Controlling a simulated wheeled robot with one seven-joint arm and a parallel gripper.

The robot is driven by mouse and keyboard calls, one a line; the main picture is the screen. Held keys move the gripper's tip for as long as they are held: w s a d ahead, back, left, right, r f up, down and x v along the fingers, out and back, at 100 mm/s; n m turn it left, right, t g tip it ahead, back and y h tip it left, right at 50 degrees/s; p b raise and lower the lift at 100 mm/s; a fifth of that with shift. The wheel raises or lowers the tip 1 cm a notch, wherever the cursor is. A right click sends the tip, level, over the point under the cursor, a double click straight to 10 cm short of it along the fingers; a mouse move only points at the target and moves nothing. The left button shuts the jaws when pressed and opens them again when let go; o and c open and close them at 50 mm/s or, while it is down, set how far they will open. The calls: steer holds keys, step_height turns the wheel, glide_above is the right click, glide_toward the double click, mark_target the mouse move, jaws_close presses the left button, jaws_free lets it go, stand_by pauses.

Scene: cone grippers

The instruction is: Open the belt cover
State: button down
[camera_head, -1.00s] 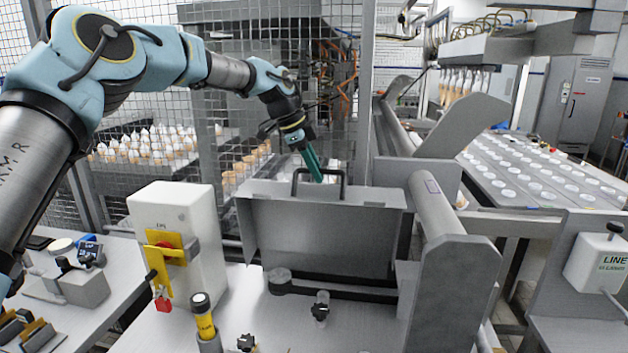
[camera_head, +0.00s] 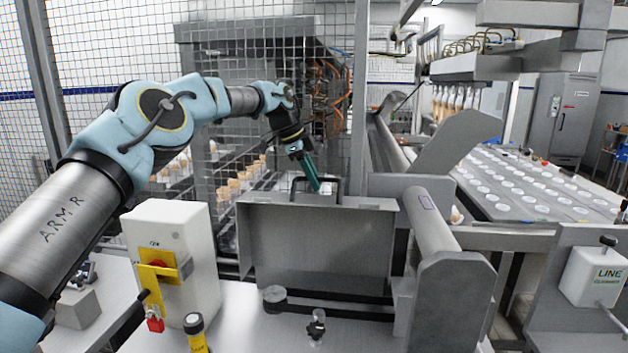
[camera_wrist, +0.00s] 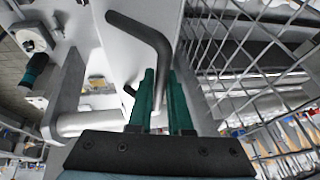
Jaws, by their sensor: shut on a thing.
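The belt cover (camera_head: 318,250) is a grey metal box-like lid in the middle of the head view. It stands steeply raised, its broad face toward the camera, with a black belt and pulley (camera_head: 275,298) exposed at its foot. A black bar handle (camera_head: 338,186) is at its top edge; it shows large in the wrist view (camera_wrist: 150,35). My gripper (camera_head: 313,184), with green fingers, reaches the handle from above and behind.
A white switch box (camera_head: 175,250) with a yellow plate and red padlock stands left of the cover. A grey roller (camera_head: 430,220) and side plate stand close on the right. Wire mesh fencing (camera_head: 110,60) is behind my arm. Black knobs and a yellow-black post (camera_head: 196,335) are in front.

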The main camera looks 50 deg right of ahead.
steer(key=shift+w+a+f, duration=0.1)
steer(key=shift+w+f, duration=0.05)
steer(key=shift+w, duration=0.1)
steer(key=c, duration=1.1)
jaws_free()
steer(key=shift+o, duration=1.3)
steer(key=shift+s, duration=0.1)
steer(key=b+v, duration=0.1)
steer(key=v, duration=1)
